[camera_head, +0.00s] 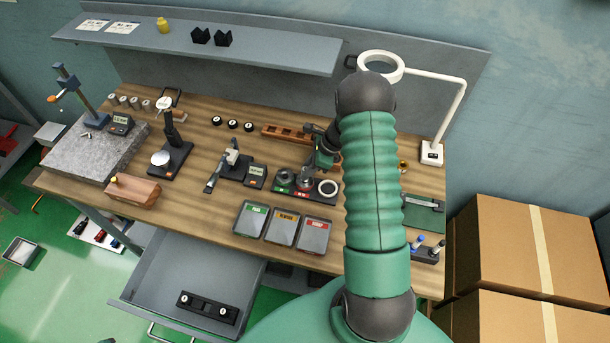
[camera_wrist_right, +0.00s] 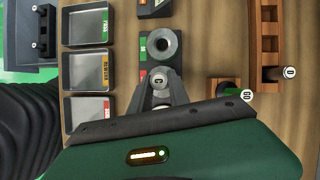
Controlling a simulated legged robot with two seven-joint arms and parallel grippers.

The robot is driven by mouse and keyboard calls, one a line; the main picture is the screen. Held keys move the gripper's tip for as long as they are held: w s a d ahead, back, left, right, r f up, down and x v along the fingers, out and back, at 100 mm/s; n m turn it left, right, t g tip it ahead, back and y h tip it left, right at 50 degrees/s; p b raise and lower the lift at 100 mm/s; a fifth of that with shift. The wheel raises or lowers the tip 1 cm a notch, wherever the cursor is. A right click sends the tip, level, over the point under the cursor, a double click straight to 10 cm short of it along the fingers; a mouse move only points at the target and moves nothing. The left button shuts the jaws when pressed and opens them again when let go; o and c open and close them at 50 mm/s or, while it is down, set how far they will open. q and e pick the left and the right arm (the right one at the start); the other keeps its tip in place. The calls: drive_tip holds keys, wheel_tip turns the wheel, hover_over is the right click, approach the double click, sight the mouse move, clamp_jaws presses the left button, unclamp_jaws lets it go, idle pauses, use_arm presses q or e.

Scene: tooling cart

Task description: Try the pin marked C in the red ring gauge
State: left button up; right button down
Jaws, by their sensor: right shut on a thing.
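My right gripper (camera_wrist_right: 157,84) is shut on the pin marked C (camera_wrist_right: 157,79), whose lettered end faces the wrist camera. In the head view the gripper (camera_head: 325,158) is partly hidden by my arm, over the gauge block. The block carries a green label and a red label (camera_wrist_right: 143,76). The grey ring by the green label (camera_wrist_right: 160,44) is open and empty. The pin and fingers are at the red-label position and cover the red ring gauge in the wrist view. I cannot tell whether the pin is above the ring or in it. My left gripper is out of view.
A wooden rack (camera_wrist_right: 268,45) holds a pin marked D (camera_wrist_right: 289,73). A piece marked GO (camera_wrist_right: 246,96) stands near my gripper. Three trays, PASS (camera_head: 251,219), REWORK (camera_head: 283,228) and SCRAP (camera_head: 314,235), lie in front. An open drawer (camera_head: 190,270) juts out below.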

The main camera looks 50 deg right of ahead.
drive_tip(key=shift+f, duration=0.3)
idle(0.6)
drive_tip(key=shift+s+a+f+b, duration=0.15)
drive_tip(key=shift+s+f+b, duration=0.05)
drive_tip(key=shift+b, duration=0.15)
idle(0.9)
drive_tip(key=shift+w+r+p, duration=0.15)
drive_tip(key=shift+r+p, duration=0.15)
drive_tip(key=shift+p, duration=0.05)
drive_tip(key=shift+r, duration=0.1)
drive_tip(key=shift+r+p, duration=0.45)
drive_tip(key=shift+r, duration=0.35)
drive_tip(key=shift+r+p, duration=0.2)
drive_tip(key=shift+p, duration=0.15)
drive_tip(key=shift+r, duration=0.3)
